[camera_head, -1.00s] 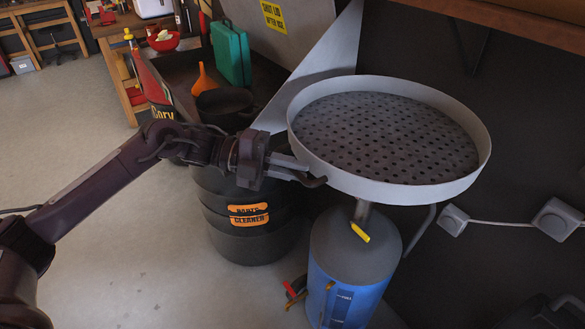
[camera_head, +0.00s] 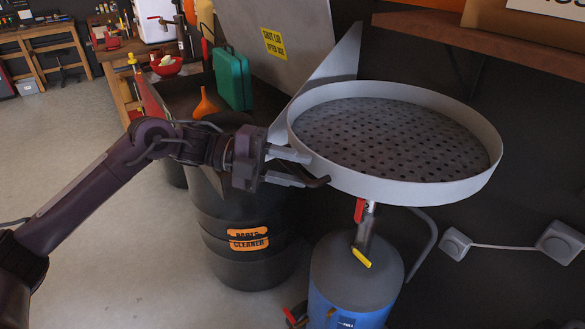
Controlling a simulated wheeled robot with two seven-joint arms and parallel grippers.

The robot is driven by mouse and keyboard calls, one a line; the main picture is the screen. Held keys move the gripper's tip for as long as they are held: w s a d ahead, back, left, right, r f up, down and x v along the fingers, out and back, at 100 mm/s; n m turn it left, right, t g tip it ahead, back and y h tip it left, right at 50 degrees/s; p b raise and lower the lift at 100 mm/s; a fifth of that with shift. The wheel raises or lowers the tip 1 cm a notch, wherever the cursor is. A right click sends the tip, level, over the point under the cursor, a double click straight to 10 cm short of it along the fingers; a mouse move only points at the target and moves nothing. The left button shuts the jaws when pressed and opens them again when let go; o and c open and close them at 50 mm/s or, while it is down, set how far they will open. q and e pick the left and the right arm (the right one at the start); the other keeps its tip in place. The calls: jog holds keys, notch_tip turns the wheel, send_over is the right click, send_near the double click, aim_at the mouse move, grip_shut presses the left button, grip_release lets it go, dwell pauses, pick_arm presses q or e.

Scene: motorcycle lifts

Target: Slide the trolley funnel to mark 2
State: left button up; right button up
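The trolley funnel is a wide, pale round pan (camera_head: 315,165) with a perforated dark plate inside, standing on a stem (camera_head: 366,228) above a blue and grey drum (camera_head: 345,300). A red tag (camera_head: 359,210) is on the upper stem; I cannot read a mark on it. A yellow lever (camera_head: 361,257) sits lower on the stem. A dark bent handle (camera_head: 318,182) is at the pan's left rim. My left gripper (camera_head: 303,170) is open beside the rim, its fingers apart above and below the handle. My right gripper is out of view.
A black parts cleaner barrel (camera_head: 250,268) stands left of the drum, behind my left arm. A shelf (camera_head: 420,32) overhangs at upper right. The floor at left is clear.

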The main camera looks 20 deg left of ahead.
pick_arm(q)
jog(key=shift+f, duration=0.1)
jog(key=shift+a, duration=0.25)
jog(key=a+r+b, duration=0.1)
jog(key=a+b, duration=0.2)
jog(key=a, duration=0.4)
jog(key=shift+s, duration=0.4)
jog(key=shift+a+r, duration=0.1)
jog(key=shift+a, duration=0.1)
